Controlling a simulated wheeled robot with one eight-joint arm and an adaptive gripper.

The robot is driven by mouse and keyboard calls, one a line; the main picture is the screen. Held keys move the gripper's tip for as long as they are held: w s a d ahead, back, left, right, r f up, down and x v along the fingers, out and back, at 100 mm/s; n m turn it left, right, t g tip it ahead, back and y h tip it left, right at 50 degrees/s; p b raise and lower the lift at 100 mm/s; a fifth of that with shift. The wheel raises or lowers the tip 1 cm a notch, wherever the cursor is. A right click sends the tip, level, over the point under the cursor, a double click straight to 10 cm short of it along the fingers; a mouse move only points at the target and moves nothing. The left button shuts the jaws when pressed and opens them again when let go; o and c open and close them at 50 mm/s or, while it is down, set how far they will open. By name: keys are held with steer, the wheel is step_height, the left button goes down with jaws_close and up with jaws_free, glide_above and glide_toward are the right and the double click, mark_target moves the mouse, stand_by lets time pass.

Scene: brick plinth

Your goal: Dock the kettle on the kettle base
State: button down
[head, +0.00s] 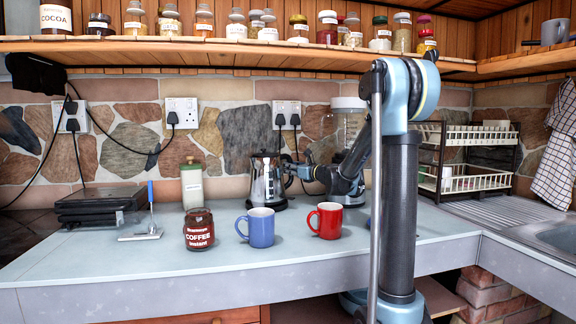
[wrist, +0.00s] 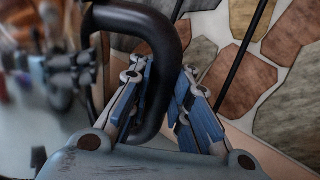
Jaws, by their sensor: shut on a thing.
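The kettle (head: 258,180), glass with dark trim, stands upright at the back of the counter near the stone wall. A dark base (head: 277,205) shows at its foot; I cannot tell whether the kettle is seated on it or slightly above it. My gripper (head: 298,170) reaches from the right to the kettle's handle side. In the wrist view, the black kettle handle (wrist: 172,40) passes between the blue-padded fingers of my gripper (wrist: 163,100), which is shut on it. Most of the kettle body is out of the wrist view.
A blue mug (head: 261,229), a red mug (head: 328,222) and a coffee jar (head: 199,231) stand in front of the kettle. A pale bottle (head: 192,186) stands to its left. A shelf of jars (head: 230,45) hangs above. The front counter strip is clear.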

steer(key=shift+f, duration=0.45)
steer(key=c, duration=1.5)
jaws_free()
steer(key=shift+s, duration=0.1)
